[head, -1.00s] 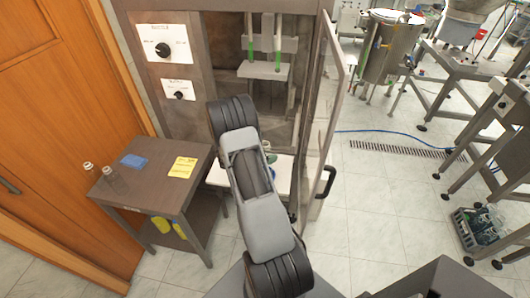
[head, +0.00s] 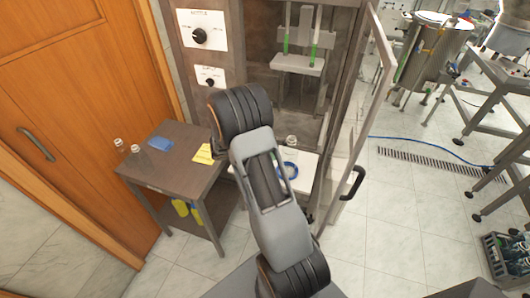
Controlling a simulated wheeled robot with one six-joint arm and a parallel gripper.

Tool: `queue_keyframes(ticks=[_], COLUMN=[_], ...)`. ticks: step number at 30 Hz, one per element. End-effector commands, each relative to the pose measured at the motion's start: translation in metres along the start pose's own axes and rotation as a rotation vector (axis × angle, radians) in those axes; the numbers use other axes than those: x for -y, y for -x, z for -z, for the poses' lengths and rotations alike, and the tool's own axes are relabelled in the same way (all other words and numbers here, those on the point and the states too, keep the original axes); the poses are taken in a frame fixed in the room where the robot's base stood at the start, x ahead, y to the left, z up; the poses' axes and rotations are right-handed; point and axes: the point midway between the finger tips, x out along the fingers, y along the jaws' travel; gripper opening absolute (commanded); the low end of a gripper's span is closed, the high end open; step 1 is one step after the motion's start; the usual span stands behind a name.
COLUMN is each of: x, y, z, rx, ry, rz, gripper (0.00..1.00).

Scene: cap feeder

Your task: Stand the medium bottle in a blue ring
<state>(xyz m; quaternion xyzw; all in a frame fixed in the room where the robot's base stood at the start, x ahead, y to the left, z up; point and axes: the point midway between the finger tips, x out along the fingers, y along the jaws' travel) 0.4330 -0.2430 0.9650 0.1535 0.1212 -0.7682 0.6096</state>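Two small clear bottles stand at the back left of the brown side table: one at the left (head: 119,145) and one a little to the right and nearer (head: 138,152). A third pale, bottle-like top (head: 291,141) shows inside the open machine. I cannot tell which of these is the medium bottle. A blue ring (head: 291,170) lies on the white shelf (head: 307,166) in the machine, partly hidden by my arm. My gripper is not visible; only my arm's links show, in front of the machine and table.
The side table (head: 178,175) also holds a blue cloth-like item (head: 159,144) and a yellow note (head: 204,154). The machine's glass door (head: 362,110) stands open on the right, with a black handle (head: 352,184). Tiled floor (head: 410,225) is clear right of the door.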

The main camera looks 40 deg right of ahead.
Motion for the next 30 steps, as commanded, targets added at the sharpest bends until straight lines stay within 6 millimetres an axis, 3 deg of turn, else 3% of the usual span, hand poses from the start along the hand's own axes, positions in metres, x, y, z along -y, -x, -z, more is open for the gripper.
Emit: queue_keyframes(ticks=[5, 8, 13, 21, 24, 30], x=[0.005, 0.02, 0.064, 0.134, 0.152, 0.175], y=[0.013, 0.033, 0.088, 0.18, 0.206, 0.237], z=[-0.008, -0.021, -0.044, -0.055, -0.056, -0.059], rx=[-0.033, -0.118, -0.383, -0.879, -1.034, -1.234], ry=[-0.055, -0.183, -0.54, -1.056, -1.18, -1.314], rz=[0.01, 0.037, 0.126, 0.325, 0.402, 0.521], gripper=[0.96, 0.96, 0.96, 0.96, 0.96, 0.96])
